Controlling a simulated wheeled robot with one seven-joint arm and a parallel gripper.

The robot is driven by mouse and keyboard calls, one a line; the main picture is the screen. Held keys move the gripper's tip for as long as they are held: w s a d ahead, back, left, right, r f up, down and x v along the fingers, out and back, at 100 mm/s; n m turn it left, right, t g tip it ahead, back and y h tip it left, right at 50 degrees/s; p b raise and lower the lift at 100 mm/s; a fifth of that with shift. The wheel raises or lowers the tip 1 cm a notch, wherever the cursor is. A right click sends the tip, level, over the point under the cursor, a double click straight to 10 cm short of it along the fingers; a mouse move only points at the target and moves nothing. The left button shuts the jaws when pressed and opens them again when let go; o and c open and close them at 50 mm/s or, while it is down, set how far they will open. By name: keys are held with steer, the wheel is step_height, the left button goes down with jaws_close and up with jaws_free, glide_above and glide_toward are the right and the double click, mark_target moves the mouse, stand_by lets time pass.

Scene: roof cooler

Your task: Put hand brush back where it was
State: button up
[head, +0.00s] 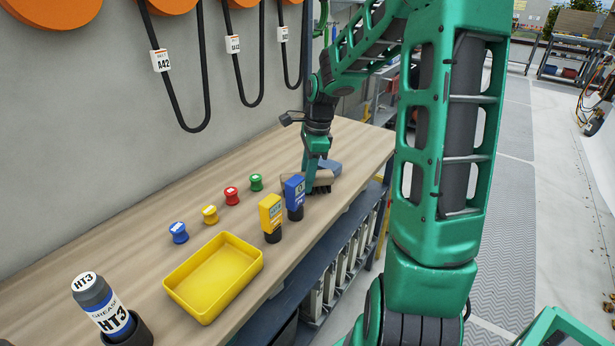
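The hand brush (323,180) is at the far part of the wooden bench, with a tan body and dark bristles facing down. My gripper (311,178) points down at it, with a green finger in front of the brush's left part. The gripper and arm hide part of the brush. I cannot tell whether the fingers are closed on it, or whether the bristles touch the bench top. A blue-grey piece (330,166) shows just behind the brush; I cannot tell whether it belongs to it.
On the bench (150,256) stand a yellow meter (270,214), a blue meter (294,193), a yellow tray (218,277), a grease tube (100,305) in a dark holder, and several coloured spools (231,195). Black cable loops (207,90) hang on the wall. The bench behind the brush looks clear.

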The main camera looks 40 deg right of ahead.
steer(key=o, duration=0.4)
steer(key=shift+o, duration=0.2)
steer(key=shift+r, duration=0.1)
step_height(320, 180, up, 12)
steer(key=d, duration=0.2)
steer(key=s+a+f+n, duration=0.1)
steer(key=s+f+n, duration=0.2)
steer(key=s+n, duration=0.5)
steer(key=s+a+f+n+g+h, duration=0.1)
steer(key=s+n, duration=0.7)
steer(key=s, duration=1.2)
steer(key=shift+s+a+f+n, duration=0.35)
steer(key=shift+a+f, duration=0.45)
steer(key=shift+f, duration=0.15)
